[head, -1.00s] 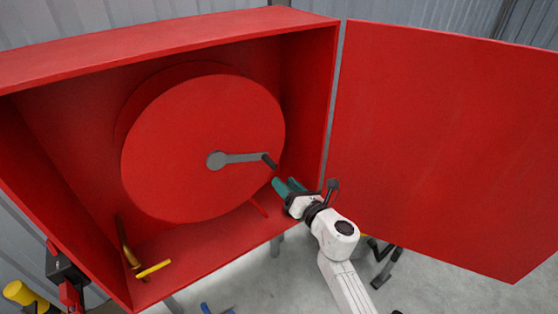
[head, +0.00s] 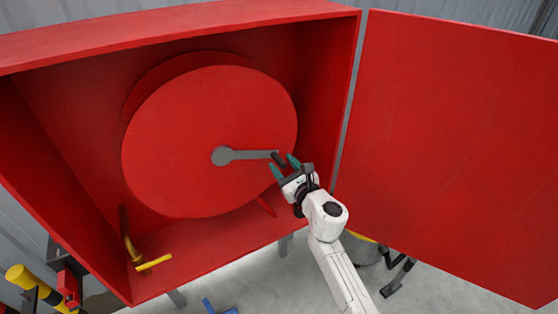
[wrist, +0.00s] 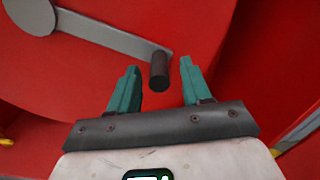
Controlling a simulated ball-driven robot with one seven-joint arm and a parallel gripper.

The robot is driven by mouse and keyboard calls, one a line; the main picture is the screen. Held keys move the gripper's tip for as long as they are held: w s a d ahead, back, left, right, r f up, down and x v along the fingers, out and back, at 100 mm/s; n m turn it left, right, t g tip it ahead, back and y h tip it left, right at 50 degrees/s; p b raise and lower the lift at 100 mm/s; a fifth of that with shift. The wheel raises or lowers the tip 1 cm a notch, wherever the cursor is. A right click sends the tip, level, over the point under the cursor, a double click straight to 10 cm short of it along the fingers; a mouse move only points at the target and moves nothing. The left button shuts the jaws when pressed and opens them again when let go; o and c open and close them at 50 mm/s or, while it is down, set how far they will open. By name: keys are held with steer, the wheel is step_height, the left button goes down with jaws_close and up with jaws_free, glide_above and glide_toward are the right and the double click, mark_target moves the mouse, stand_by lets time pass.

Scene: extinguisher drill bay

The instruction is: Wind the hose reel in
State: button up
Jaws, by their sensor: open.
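The hose reel (head: 190,140) is a large red disc inside an open red cabinet. A grey crank arm (head: 250,155) runs from its hub to the right and ends in a dark cylindrical handle (head: 278,158). My gripper (head: 283,167) is open at the handle. In the wrist view the dark handle (wrist: 159,71) stands between and slightly beyond the two teal fingertips of my gripper (wrist: 159,68), with gaps on both sides. The grey crank arm (wrist: 110,36) runs up and left to the grey hub (wrist: 30,14).
The red cabinet door (head: 450,150) stands open on the right. The cabinet's right wall is close beside my gripper. A brass-coloured pipe with a yellow lever (head: 154,263) is at the cabinet's lower left. Blue and dark objects lie on the floor below.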

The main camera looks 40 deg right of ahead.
steer(key=shift+x, duration=1.4)
jaws_close()
